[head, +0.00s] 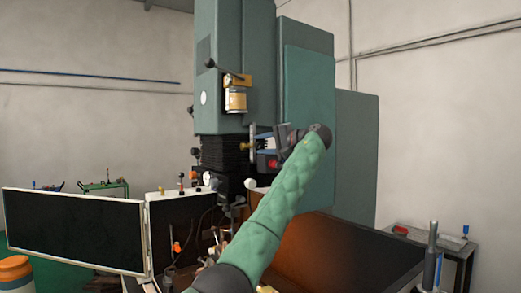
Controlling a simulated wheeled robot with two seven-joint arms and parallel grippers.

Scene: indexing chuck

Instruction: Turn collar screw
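A brass-coloured cylindrical collar (236,99) hangs under a yellow bracket at the front of the green machine head. A dark lever with a ball end (211,64) sticks out up and left from it. I cannot make out a separate screw on it. My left arm rises from the bottom in a green sleeve. My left gripper (259,145) points left, below and right of the collar and apart from it in the picture. Its fingers are small and seen against the machine, so their opening is unclear. My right gripper is not in view.
The tall green machine (222,35) fills the middle. A black panel in a white frame (75,230) stands at left. Several small knobs and levers sit below the head. A grey bench (455,246) stands at right, with a dark upright post (432,255) in front.

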